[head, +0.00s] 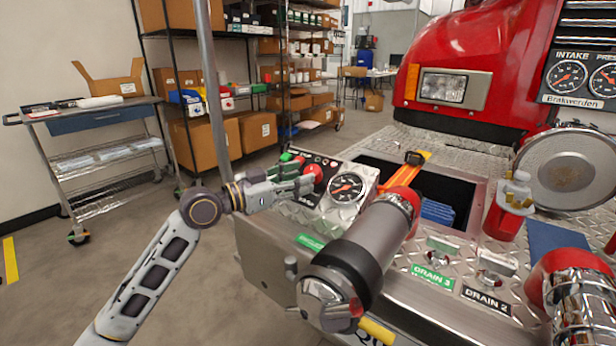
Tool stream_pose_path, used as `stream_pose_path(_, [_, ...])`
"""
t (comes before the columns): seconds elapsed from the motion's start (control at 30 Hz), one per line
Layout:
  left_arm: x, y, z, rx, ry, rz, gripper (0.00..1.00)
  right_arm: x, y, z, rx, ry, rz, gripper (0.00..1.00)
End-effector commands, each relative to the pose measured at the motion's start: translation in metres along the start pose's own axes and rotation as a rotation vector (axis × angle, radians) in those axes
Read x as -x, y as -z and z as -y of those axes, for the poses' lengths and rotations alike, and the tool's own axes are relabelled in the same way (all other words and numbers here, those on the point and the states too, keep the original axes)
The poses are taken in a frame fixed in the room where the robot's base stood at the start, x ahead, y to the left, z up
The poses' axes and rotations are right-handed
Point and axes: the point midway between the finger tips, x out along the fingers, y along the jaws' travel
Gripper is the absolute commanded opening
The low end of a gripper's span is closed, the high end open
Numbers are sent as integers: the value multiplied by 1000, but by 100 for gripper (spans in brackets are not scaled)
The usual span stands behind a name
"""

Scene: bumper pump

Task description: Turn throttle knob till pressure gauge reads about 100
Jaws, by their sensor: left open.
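A red knob (314,171) stands on the dark control panel at the left of the bumper, and I take it for the throttle knob. The round pressure gauge (347,187) with a dark rim sits just right of it; its numbers and needle are too small to read surely. My left gripper (304,176) reaches in from the left, with its open fingers pointing at the red knob. The fingertips are at or very near the knob; I cannot tell whether they touch it. The fingers hide part of the panel. My right gripper is not in view.
A large capped pipe (368,245) rises right of the gauge, close to the panel. An open bay (432,190) with an orange-handled tool lies behind it. A steel cart (95,120) stands left; the floor between is clear.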

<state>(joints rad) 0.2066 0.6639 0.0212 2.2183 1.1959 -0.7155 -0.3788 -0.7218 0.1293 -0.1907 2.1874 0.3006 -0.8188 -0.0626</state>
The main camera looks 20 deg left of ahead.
Motion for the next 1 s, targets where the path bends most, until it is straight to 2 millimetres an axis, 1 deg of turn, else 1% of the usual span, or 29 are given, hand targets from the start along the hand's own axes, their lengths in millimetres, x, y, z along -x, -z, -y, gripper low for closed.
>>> stream_pose_path(0.3, [-21,0,0,2,0,-1,47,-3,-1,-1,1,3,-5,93])
stream_pose_path(0.5, [-30,0,0,1,-1,-1,47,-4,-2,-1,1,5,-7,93])
stream_pose_path(0.93, [-33,0,0,1,-1,0,47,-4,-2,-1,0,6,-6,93])
stream_pose_path(0.97, [-33,0,0,1,-1,1,44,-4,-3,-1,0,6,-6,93])
stream_pose_path(1.0, [-33,0,0,1,-1,0,39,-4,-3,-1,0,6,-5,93])
